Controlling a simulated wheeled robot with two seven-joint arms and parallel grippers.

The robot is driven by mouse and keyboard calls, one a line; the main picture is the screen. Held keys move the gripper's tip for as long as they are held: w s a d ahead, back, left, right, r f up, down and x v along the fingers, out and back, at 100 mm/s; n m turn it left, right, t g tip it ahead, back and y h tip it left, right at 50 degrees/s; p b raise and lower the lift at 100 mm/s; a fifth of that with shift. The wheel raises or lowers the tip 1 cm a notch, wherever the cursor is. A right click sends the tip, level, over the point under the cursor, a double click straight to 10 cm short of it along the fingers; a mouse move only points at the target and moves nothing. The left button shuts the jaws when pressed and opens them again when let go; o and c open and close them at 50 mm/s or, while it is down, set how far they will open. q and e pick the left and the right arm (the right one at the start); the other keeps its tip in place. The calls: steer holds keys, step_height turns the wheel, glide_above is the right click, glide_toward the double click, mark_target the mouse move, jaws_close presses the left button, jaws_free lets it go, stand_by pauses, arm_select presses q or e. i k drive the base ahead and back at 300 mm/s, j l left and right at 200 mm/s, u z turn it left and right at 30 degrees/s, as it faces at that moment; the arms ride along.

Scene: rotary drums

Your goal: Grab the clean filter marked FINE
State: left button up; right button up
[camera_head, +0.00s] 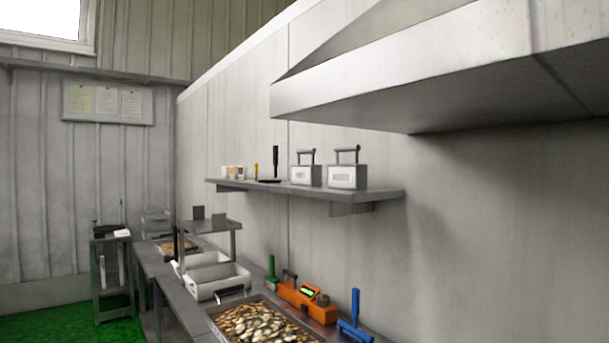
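I cannot make out any thing marked FINE. Two pale grey boxes with dark top handles, one at the left (306,174) and a larger one at the right (347,175), stand upright on the wall shelf (385,193). Each has a small light label on its front, too small to read. I cannot tell whether either is a filter. Neither of my grippers shows in this view.
A long counter below holds a tray of shell-like pieces (262,325), white bins (215,281), an orange device (305,300) and a blue-handled tool (355,318). A metal hood (430,75) juts out above right. Green floor (60,331) is open at left.

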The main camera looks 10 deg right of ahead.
mark_target(302, 174)
steer(key=i+j+z, duration=0.1)
steer(key=i+j, duration=0.2)
steer(key=i+j+z, duration=0.1)
steer(key=i+j, duration=0.5)
steer(key=i+j+z, duration=0.15)
steer(key=i+j, duration=0.15)
steer(key=i+j+z, duration=0.1)
steer(key=i+j, duration=0.15)
steer(key=j, duration=0.25)
steer(key=i+j+z, duration=0.1)
steer(key=i+j, duration=0.2)
steer(key=i+j+z, duration=0.1)
steer(key=j, duration=0.4)
steer(key=i+j+z, duration=0.1)
steer(key=i+j, duration=0.25)
steer(key=j, duration=0.1)
